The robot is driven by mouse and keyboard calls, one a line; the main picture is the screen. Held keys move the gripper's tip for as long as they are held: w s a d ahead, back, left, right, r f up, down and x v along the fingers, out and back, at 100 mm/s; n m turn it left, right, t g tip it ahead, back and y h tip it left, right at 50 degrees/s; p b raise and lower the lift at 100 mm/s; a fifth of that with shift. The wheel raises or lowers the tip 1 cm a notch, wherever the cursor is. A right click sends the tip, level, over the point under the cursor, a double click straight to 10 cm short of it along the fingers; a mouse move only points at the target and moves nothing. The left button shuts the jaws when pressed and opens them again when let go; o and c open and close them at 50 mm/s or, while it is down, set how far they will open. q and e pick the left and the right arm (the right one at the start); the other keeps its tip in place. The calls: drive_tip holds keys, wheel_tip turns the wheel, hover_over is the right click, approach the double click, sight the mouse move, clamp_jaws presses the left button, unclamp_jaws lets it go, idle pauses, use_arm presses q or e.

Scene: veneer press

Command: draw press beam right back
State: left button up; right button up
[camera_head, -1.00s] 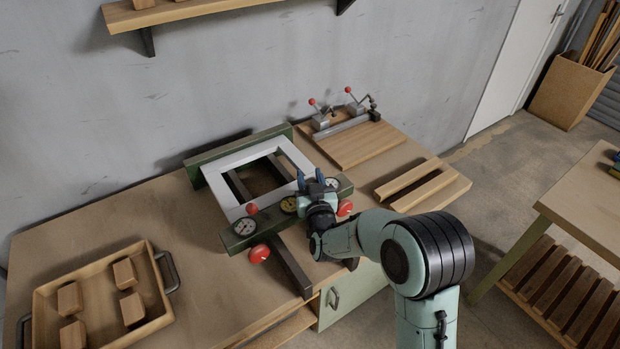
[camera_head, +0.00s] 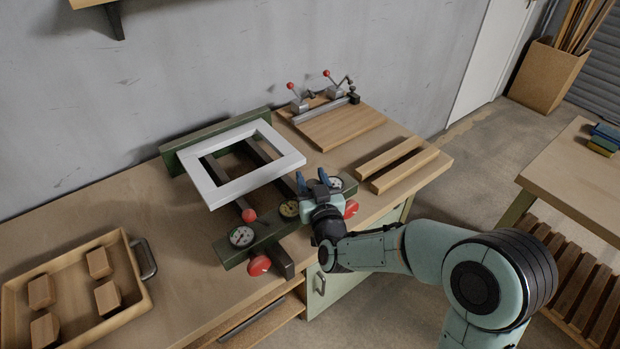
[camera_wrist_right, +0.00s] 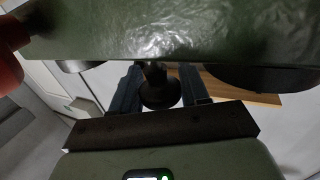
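The green front press beam (camera_head: 266,231) carries round dials and red knobs and lies across dark rails (camera_head: 283,262). It stands apart from the white frame (camera_head: 226,190), with a gap between them. The frame rests against the green rear beam (camera_head: 215,138). My right gripper (camera_head: 314,179) is at the right half of the front beam, its blue fingers upright. My left gripper is out of view.
A wooden tray (camera_head: 137,278) with several blocks stands at the left. A clamping jig (camera_head: 340,128) and two wood strips (camera_head: 405,170) lie at the right of the bench. Another table (camera_head: 570,180) stands at far right, with open floor between.

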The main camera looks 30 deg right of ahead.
drive_tip(key=shift+o, duration=0.9)
drive_tip(key=shift+s, duration=0.15)
use_arm(q)
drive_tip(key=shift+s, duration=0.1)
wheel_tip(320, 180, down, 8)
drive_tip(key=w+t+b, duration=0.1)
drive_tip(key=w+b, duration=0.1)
drive_tip(key=b, duration=0.7)
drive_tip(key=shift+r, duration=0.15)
use_arm(e)
drive_tip(key=v, duration=1.3)
drive_tip(key=shift+s, duration=0.15)
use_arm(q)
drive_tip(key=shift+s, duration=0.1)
